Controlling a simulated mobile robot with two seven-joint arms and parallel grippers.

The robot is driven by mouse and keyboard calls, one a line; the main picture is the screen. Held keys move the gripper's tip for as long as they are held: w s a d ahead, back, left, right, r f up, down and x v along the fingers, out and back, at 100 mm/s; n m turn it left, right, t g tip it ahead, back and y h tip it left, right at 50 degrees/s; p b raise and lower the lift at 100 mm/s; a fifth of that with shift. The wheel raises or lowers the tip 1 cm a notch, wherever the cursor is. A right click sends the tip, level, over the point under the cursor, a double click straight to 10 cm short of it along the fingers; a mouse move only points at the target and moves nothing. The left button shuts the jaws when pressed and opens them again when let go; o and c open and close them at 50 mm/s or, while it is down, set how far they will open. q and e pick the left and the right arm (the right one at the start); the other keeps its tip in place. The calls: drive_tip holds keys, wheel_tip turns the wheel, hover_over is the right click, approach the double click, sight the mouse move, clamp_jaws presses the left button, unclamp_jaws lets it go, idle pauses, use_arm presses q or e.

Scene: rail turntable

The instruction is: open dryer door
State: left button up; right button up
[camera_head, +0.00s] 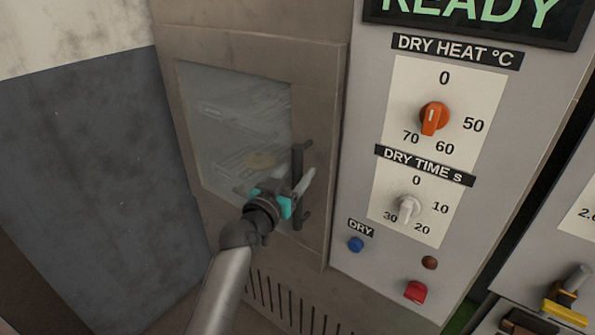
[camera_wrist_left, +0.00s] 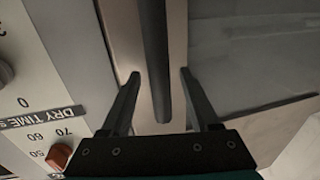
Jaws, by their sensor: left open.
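The dryer door (camera_head: 318,110) is a brownish metal panel with a glass window and looks shut in its frame. Its dark upright bar handle (camera_head: 297,160) is on the door's right side. My left gripper (camera_head: 300,188) is at the handle, with its teal parts and wrist hiding some of the handle and window corner. In the left wrist view the handle bar (camera_wrist_left: 154,50) lies between the two fingers of my open left gripper (camera_wrist_left: 160,76), with gaps on both sides. My right gripper is in neither view.
Right of the door is a control panel (camera_head: 350,200) with an orange heat knob (camera_head: 433,118), a white time knob (camera_head: 408,209), a blue DRY button (camera_head: 356,244) and a red switch (camera_head: 415,291). Racks show dimly behind the glass. A grey wall (camera_head: 90,170) stands left.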

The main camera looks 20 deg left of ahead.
use_arm(q)
drive_tip(key=shift+w+d, duration=0.1)
drive_tip(key=shift+w, duration=0.5)
drive_tip(key=shift+c, duration=0.2)
clamp_jaws()
idle(1.0)
